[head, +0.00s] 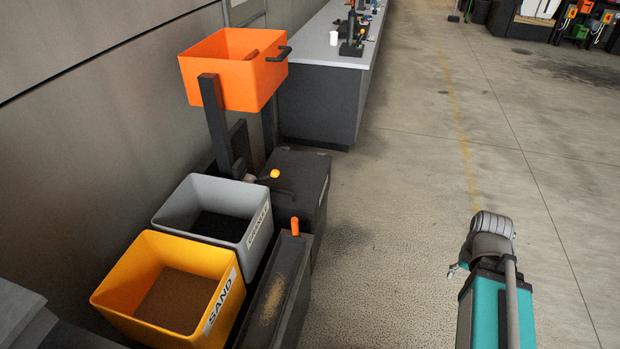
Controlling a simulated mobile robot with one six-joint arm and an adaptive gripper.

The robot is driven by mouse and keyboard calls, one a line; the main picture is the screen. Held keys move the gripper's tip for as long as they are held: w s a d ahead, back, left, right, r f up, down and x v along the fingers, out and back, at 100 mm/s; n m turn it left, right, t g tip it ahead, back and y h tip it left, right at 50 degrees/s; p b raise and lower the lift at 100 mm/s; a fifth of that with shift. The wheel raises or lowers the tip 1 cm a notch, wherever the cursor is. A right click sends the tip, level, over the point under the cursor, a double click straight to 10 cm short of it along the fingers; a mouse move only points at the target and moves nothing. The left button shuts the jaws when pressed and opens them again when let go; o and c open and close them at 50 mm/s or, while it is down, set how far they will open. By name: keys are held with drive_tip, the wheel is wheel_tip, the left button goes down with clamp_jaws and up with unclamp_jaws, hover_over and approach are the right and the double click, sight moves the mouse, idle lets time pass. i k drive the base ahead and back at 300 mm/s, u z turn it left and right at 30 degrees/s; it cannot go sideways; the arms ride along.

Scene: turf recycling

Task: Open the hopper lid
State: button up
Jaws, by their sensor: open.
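The orange hopper (238,88) stands high on a dark post at the upper left, by the wall. A black bar handle (279,53) sticks out at its right rim. I look into the upper part of the hopper, and I cannot make out a separate lid clearly. A small part of my gripper (456,270) shows at the lower right, beside my arm, and most of it is hidden. It is open, over the floor, far from the hopper and touching nothing.
A yellow SAND bin (143,303) and a grey bin (183,208) stand below the hopper. Next to them are a dark trough with an orange-tipped lever (295,227) and a yellow-knobbed lever (274,173). A bench (318,35) stands behind. The floor right of these is clear.

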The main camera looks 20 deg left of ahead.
sight(300, 183)
drive_tip(key=u, duration=0.15)
drive_tip(key=i, duration=1.35)
drive_tip(key=u, duration=0.75)
drive_tip(key=k, duration=0.9)
drive_tip(key=u, duration=0.05)
drive_tip(key=i, duration=0.55)
